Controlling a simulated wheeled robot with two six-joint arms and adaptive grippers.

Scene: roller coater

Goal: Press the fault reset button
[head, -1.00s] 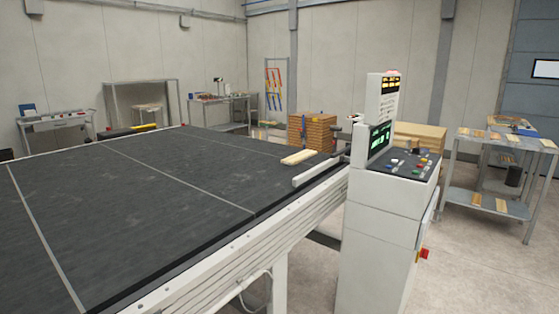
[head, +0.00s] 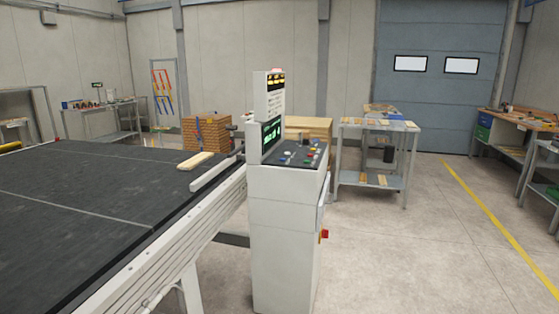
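The white control cabinet (head: 285,235) stands at the end of the dark conveyor bed, near the middle of the head view. Its sloped dark button panel (head: 298,154) carries several small coloured buttons, with red, green, white and blue among them. They are too small for me to tell which one is the fault reset button. A green-lit screen (head: 272,135) and an upright white display box (head: 269,95) with yellow lit indicators rise at the panel's left. A red knob (head: 324,236) sits on the cabinet's right side. Neither of my grippers is in view.
The conveyor bed (head: 90,210) fills the left, with a wooden board (head: 196,161) on it. A metal table (head: 380,128) with wooden pieces stands behind the cabinet to the right. Open floor (head: 420,250) lies right of the cabinet, crossed by a yellow line (head: 495,215).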

